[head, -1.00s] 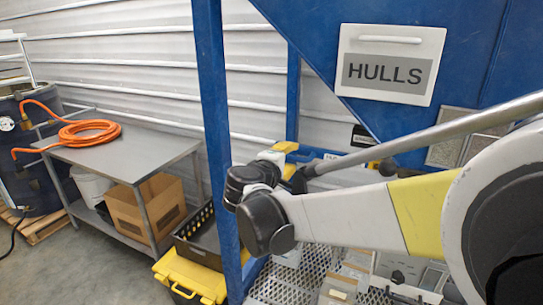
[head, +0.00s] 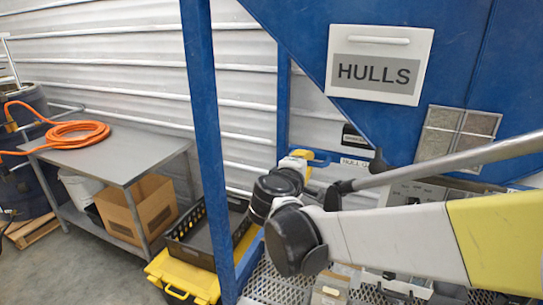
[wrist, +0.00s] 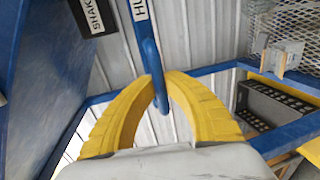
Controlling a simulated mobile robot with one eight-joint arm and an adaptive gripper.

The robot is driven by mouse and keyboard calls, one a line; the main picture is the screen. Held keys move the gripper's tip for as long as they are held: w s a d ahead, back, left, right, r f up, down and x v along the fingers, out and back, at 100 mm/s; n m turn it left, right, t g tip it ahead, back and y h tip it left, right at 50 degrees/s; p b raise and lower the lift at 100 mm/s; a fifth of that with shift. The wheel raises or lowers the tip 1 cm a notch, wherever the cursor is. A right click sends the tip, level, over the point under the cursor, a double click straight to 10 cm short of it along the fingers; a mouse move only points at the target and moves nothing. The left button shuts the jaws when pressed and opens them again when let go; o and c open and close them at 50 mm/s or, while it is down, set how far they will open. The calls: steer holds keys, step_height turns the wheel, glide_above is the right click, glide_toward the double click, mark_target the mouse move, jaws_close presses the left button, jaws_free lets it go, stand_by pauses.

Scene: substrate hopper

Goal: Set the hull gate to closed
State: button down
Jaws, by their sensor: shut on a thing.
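The hull gate's blue bar (wrist: 147,50) carries a white label whose visible part starts "HU" in the wrist view. It ends in a bent blue handle between my yellow fingertips. My gripper (wrist: 159,90) is shut on this handle. In the head view my gripper (head: 296,160) shows only partly, behind my dark wrist joint, beside the blue post. The bar (head: 320,161) and a label reading "HULL" show just right of it. A white plate reading "HULLS" (head: 378,72) is on the blue hopper above. I cannot tell the gate's position.
A blue frame post (head: 207,140) stands close left of my arm. A black crate (head: 192,244) and yellow toolbox (head: 180,276) lie below. A grey table (head: 105,155) with an orange hose (head: 75,133) stands left. A perforated platform (head: 275,287) is under my arm.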

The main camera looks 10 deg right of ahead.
steer(key=shift+s+d+f, duration=0.1)
steer(key=c, duration=1.4)
jaws_free()
steer(key=shift+s+d, duration=0.15)
steer(key=shift+a, duration=0.25)
steer(key=v, duration=1.1)
steer(key=shift+s+a, duration=0.15)
steer(key=shift+s, duration=0.2)
